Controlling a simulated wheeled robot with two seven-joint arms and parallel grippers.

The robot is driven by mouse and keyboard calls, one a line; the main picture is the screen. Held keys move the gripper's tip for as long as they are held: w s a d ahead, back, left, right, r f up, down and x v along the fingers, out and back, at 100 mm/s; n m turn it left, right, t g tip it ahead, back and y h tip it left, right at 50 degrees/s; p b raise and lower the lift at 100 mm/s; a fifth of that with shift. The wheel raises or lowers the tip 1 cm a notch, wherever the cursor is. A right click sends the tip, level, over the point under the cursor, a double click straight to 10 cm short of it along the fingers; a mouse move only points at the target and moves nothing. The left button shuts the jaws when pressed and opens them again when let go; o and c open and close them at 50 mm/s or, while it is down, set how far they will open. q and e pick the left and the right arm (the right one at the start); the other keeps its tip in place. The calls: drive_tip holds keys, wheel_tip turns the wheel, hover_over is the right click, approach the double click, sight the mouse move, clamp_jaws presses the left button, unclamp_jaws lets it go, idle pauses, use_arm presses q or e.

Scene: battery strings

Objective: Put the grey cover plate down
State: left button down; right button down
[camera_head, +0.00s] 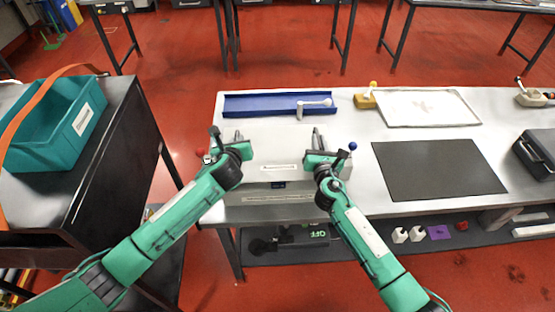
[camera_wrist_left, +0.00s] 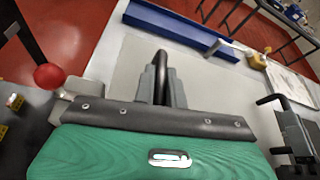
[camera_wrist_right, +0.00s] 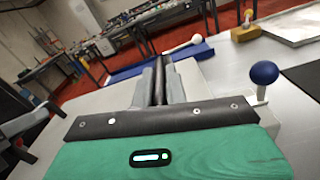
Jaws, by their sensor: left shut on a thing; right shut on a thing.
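The grey cover plate (camera_head: 277,148) is a wide, pale panel at the near left part of the bench, with a white label on its front. It also shows in the left wrist view (camera_wrist_left: 205,95) and the right wrist view (camera_wrist_right: 200,88). My left gripper (camera_head: 238,142) is shut on the black handle at the plate's left end. My right gripper (camera_head: 318,140) is shut on the black handle at its right end. The plate looks level. I cannot tell whether its underside touches anything, as what lies beneath is mostly hidden.
A red knob (camera_head: 200,153) and a blue knob (camera_head: 353,146) stand beside the plate. Behind it is a blue tray (camera_head: 260,104) with a white-handled tool (camera_head: 313,105). A dark mat (camera_head: 440,168) lies clear at right, before a white-grey tray (camera_head: 420,108). A teal bin (camera_head: 45,150) stands left.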

use_arm(q)
drive_tip(key=shift+s+r, duration=0.1)
drive_tip(key=shift+r, duration=0.2)
use_arm(e)
drive_tip(key=shift+r, duration=0.4)
